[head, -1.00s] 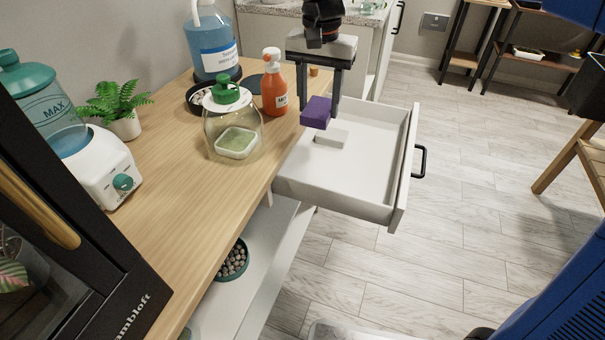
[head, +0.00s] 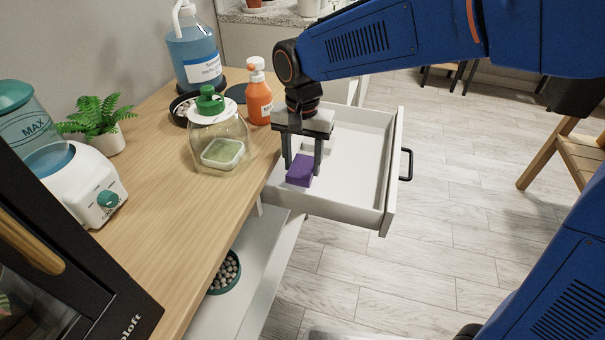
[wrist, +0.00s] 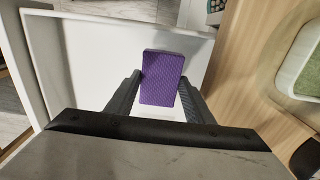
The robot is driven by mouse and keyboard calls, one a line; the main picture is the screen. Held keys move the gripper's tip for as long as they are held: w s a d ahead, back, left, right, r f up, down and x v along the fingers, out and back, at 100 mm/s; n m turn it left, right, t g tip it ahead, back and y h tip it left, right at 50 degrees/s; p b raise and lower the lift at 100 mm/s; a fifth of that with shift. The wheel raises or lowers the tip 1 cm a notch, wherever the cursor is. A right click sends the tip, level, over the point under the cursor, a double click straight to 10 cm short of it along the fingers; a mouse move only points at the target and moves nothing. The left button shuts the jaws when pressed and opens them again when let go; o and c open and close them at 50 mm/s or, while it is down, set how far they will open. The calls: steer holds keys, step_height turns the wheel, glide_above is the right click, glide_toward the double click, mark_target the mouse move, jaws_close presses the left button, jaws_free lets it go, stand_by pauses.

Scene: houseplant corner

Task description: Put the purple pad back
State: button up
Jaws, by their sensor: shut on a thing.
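The purple pad (head: 300,170) is a small purple block between the fingers of my gripper (head: 303,160), which is shut on it. In the wrist view the pad (wrist: 161,78) shows a textured face between the two dark fingers of my gripper (wrist: 160,92). The pad is over the near left part of the open white drawer (head: 358,170). I cannot tell whether it touches the drawer floor. A whitish block in the drawer is partly hidden behind my gripper.
The wooden counter (head: 150,190) lies to the left. On it stand a glass jar with a green top (head: 221,140), an orange pump bottle (head: 258,95), a blue liquid bottle (head: 195,55) and a potted fern (head: 98,120). The drawer's right part is clear.

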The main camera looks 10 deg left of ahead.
mark_target(303, 167)
steer(key=shift+f, duration=2.15)
steer(key=o, duration=0.6)
steer(key=shift+o, duration=0.2)
step_height(303, 167, up, 11)
steer(key=shift+r, duration=0.5)
